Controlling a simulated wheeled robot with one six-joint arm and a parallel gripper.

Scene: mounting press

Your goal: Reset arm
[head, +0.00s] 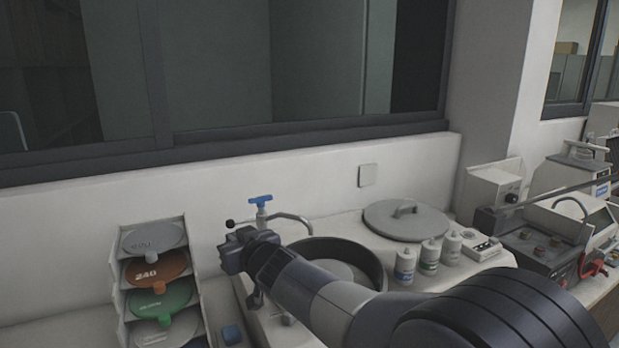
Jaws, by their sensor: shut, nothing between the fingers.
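My arm reaches in from the lower right of the head view, over the dark round bowl (362,262) of a bench machine. My gripper (228,252) is at the arm's far end, left of the bowl and just below the blue-handled tap (261,205). It holds nothing that I can see. The fingers are small and dark here, and they look closed together. The arm hides part of the bowl and the machine's front.
A rack (120,290) of coloured discs stands left of my gripper. A grey lid (406,220), several white bottles (405,265) and a small box (481,246) sit right of the bowl. A machine with a red handle (592,268) stands far right. Wall and window lie behind.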

